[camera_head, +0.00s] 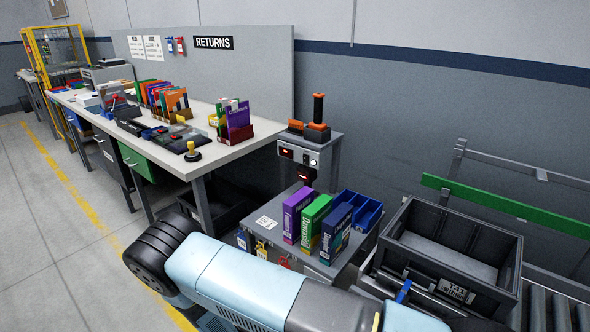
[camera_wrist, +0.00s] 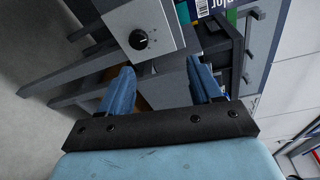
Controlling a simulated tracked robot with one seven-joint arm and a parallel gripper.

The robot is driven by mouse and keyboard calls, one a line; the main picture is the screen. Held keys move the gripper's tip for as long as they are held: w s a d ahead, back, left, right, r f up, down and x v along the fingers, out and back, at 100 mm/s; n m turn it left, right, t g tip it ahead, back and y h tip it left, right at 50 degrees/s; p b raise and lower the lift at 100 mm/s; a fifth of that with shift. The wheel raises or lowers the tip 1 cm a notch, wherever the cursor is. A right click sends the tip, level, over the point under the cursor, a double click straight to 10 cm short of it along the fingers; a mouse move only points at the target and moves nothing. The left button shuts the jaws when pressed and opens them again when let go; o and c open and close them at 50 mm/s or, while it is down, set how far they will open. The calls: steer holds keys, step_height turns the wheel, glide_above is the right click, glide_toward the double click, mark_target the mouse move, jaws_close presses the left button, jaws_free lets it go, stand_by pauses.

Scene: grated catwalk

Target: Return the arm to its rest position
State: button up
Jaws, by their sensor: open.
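My arm (camera_head: 235,280) lies across the bottom of the head view, pale blue with dark joints, and runs out of the lower edge. Its end is not clearly visible there. In the wrist view my gripper (camera_wrist: 162,88) has its two blue fingers spread apart with nothing between them. Beyond the fingers are a grey box with a black dial (camera_wrist: 140,38) and grey frame parts. Whether the fingers touch anything is hard to tell, but a gap seems to show.
A small grey table (camera_head: 262,238) holds purple, green and navy boxes (camera_head: 316,224) and a blue bin (camera_head: 362,212). A grey crate (camera_head: 462,291) sits on rollers at right. A long workbench (camera_head: 205,160) with boxes stands behind. Open floor (camera_head: 40,240) lies at left.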

steer(key=w+d+r+m+g, duration=0.2)
steer(key=r+m+g, duration=0.3)
steer(key=r, duration=0.4)
steer(key=w+d+r+m+g, duration=0.2)
steer(key=d+r+m+g, duration=0.1)
steer(key=r+m, duration=0.5)
steer(key=s+d+r+m+g+y, duration=0.15)
steer(key=d+r+m, duration=0.3)
steer(key=r, duration=0.45)
steer(key=s+d+r+m+g+y, duration=0.1)
steer(key=d+r+m+y, duration=0.25)
steer(key=r+m, duration=0.35)
steer(key=s+d+r+m+g+y, duration=0.15)
steer(key=d+r+m, duration=0.3)
steer(key=r, duration=0.55)
steer(key=s+d+r+m+t+y, duration=0.3)
steer(key=s+d+r+m, duration=0.1)
steer(key=s+r+m, duration=0.2)
steer(key=s+d+r+m+t+y, duration=0.2)
steer(key=s+d+r+m+y, duration=0.1)
steer(key=s+d+r+m, duration=0.2)
steer(key=s+r+m, duration=0.2)
steer(key=s+r, duration=0.2)
steer(key=s, duration=0.2)
steer(key=shift+r+m+t, duration=0.3)
steer(key=shift+t, duration=0.1)
steer(key=shift+c, duration=0.5)
